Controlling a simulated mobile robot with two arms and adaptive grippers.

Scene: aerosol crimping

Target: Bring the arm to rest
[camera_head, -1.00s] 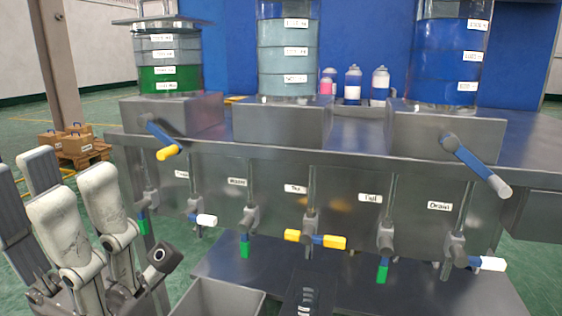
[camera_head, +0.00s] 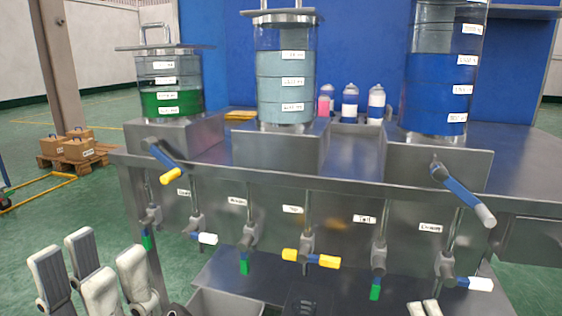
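My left gripper (camera_head: 91,272) is at the bottom left, in front of and to the left of the metal bench (camera_head: 340,190). Its pale grey fingers point up and stand apart, with nothing between them. The lower part of this gripper is cut off by the frame's bottom edge. My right gripper (camera_head: 424,308) shows only as two pale fingertips close together at the bottom edge, in front of the bench's right part. The rest of it is out of frame, so its opening cannot be told.
The bench carries clear tanks with green (camera_head: 170,102), pale blue (camera_head: 285,90) and dark blue (camera_head: 436,95) liquid. Several valve handles stick out in front, including a long blue lever (camera_head: 462,194). A grey bin (camera_head: 226,303) stands low. Boxes on a pallet (camera_head: 78,150) are far left.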

